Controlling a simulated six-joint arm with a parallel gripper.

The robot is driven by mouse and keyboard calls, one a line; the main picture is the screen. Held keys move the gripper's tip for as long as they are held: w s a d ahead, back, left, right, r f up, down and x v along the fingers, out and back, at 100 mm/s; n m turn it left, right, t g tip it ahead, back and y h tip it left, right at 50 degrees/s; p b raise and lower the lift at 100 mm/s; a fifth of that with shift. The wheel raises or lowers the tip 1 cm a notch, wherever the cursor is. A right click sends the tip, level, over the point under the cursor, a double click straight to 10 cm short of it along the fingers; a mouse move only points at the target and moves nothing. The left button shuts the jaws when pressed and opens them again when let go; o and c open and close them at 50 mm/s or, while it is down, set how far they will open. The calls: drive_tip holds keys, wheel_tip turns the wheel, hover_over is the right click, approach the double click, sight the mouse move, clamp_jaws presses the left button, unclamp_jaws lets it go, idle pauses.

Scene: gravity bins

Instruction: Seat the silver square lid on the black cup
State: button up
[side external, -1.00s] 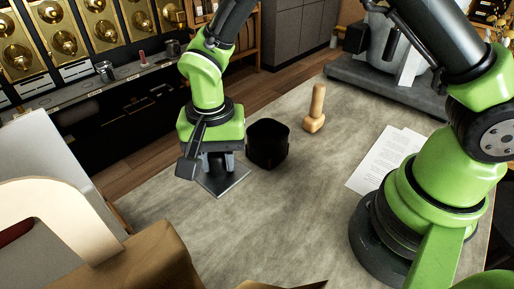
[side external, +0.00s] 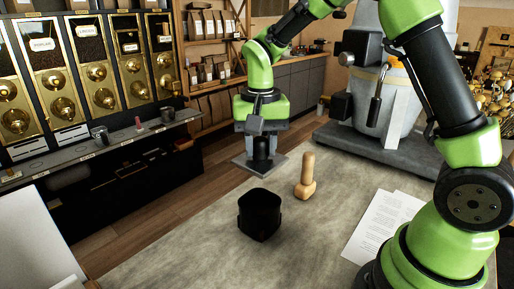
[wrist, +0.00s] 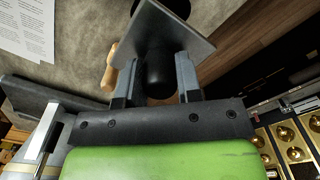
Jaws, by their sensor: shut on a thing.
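The silver square lid (side external: 262,163) hangs level in the side view, held by its black knob under my gripper (side external: 262,147). In the wrist view my gripper (wrist: 158,72) has its fingers either side of the black knob (wrist: 160,78), and the lid plate (wrist: 180,35) lies beyond them. The black cup (side external: 260,213) stands upright and open on the table. In the side view the lid is above and behind the cup, apart from it. The wrist view shows only a dark part of the cup (wrist: 168,6), partly hidden by the lid.
A wooden tamper (side external: 305,178) stands right of the cup. White printed sheets (side external: 385,228) lie farther right. A grey machine (side external: 385,110) stands at the back right. Gold-fronted bins (side external: 75,75) line the back left. The table left of the cup is clear.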

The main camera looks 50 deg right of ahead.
sight(260, 167)
drive_tip(key=shift+f, duration=2.5)
drive_tip(key=shift+f, duration=1.7)
drive_tip(key=shift+f, duration=0.8)
drive_tip(key=o, duration=1.1)
